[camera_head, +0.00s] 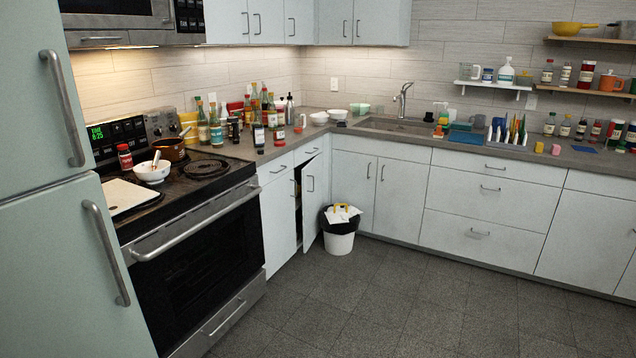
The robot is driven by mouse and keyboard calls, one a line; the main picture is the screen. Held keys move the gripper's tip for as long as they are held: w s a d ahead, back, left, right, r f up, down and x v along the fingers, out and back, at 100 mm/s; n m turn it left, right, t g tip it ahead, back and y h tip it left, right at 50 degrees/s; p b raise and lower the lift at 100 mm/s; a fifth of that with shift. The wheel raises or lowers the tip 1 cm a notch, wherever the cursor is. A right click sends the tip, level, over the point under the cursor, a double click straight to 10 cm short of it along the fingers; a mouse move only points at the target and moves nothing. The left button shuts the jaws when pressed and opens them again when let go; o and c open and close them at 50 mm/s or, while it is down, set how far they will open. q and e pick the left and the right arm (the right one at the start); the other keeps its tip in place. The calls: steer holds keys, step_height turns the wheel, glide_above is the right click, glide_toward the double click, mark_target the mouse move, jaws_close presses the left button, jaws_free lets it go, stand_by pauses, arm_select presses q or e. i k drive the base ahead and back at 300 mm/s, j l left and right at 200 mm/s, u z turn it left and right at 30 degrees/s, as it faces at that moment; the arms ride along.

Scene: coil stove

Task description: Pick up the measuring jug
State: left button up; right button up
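A small clear jug with a handle (467,72), which looks like the measuring jug, stands upright at the left end of the small white wall shelf (508,86). It is to the right of the sink and above the counter. Jars and a white spray bottle (506,72) stand to its right on the same shelf. A second clear vessel (300,122) stands on the corner counter near the bottles; it is too small to identify. Neither of my grippers is in view.
The tiled floor (400,315) is open in front of the cabinets. A white bin (338,243) stands near a cabinet door (312,200) that is ajar. The stove (205,275) and fridge (60,200) are at left. Bottles and a dish rack (508,138) crowd the counter.

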mark_target(298, 118)
steer(key=i+z, duration=0.3)
steer(key=i, duration=2.85)
steer(key=i+l, duration=0.1)
steer(key=i, duration=1.1)
steer(key=j+u, duration=0.05)
